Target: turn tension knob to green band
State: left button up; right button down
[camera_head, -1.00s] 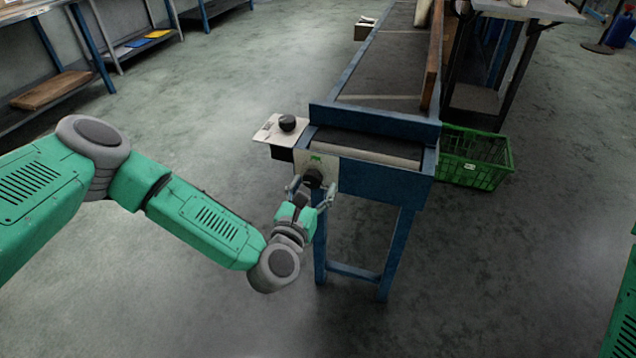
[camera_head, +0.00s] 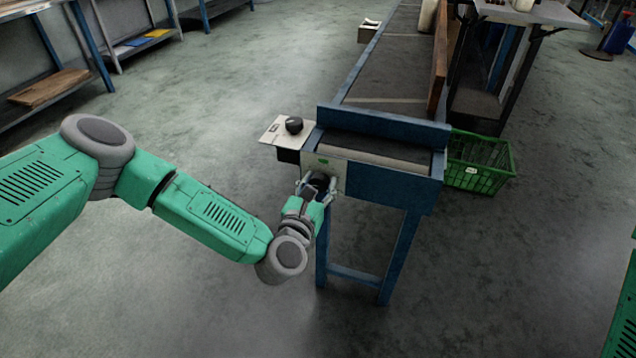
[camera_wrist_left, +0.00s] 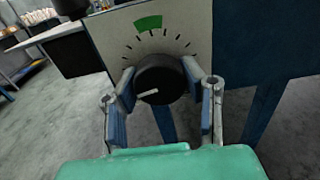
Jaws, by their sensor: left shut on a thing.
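The tension knob (camera_wrist_left: 160,82) is a black round dial with a white pointer mark, on a pale plate (camera_wrist_left: 185,28) with black tick marks. The green band (camera_wrist_left: 148,23) is on the plate above the knob. The pointer mark lies toward the lower left of the knob face, away from the green band. My left gripper (camera_wrist_left: 163,100) is shut on the knob, one finger on each side. In the head view, the left gripper (camera_head: 317,187) is at the plate on the conveyor's near end, and it partly covers the knob. My right gripper is not in view.
A blue-framed conveyor (camera_head: 385,185) runs away from me. A black round knob (camera_head: 294,125) sits on a small pale panel (camera_head: 270,132) at its left. A green crate (camera_head: 480,165) stands on the floor at right.

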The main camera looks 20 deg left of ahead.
pick_arm(q)
jog(key=shift+s+d+f, duration=0.15)
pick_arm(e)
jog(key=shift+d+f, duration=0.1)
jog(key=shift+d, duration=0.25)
pick_arm(q)
jog(key=shift+m, duration=0.3)
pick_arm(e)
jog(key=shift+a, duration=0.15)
